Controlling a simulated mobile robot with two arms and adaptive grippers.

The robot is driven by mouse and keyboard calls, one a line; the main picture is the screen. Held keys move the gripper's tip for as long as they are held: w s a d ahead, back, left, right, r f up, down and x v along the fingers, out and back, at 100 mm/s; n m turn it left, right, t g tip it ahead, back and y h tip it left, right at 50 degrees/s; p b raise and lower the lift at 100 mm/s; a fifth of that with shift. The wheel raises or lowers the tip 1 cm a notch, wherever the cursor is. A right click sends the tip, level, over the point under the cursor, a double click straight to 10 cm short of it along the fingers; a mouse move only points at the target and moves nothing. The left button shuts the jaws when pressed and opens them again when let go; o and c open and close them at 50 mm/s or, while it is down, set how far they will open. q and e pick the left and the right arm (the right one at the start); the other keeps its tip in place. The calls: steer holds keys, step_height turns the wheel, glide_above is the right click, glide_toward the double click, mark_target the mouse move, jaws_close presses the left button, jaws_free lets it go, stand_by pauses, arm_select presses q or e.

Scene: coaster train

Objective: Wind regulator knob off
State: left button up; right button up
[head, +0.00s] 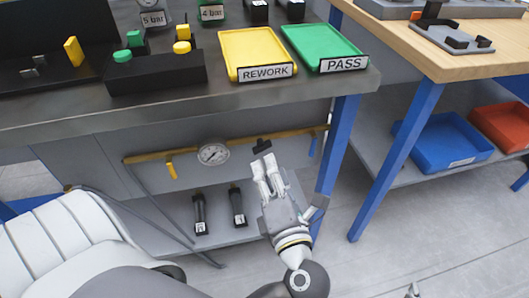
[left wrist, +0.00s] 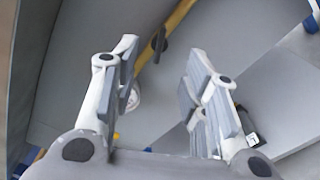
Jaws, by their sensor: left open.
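The regulator knob (head: 262,146) is a small black T-shaped handle on the brass pipe (head: 140,158) under the bench. In the left wrist view the black knob (left wrist: 158,42) shows ahead, in the gap between the fingers and beyond their tips. My left gripper (head: 265,165) is just below the knob in the head view, pointing up at it. Its two fingers are spread in the left wrist view (left wrist: 164,62), with nothing between them. A round white gauge (head: 213,154) sits on the pipe left of the knob.
A blue table leg (head: 335,140) is right of the gripper. The bench edge (head: 190,104) overhangs the pipe.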

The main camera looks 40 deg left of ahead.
mark_target(261, 145)
arm_select(q)
steer(key=x, duration=0.7)
steer(key=shift+b, duration=0.3)
arm_select(e)
steer(key=w+r+t, duration=0.1)
steer(key=w+a+r+t, duration=0.1)
steer(key=shift+w+r+y, duration=0.1)
steer(key=shift+r+y, duration=0.25)
steer(key=shift+y, duration=0.05)
arm_select(q)
steer(key=shift+d, duration=0.15)
jaws_close()
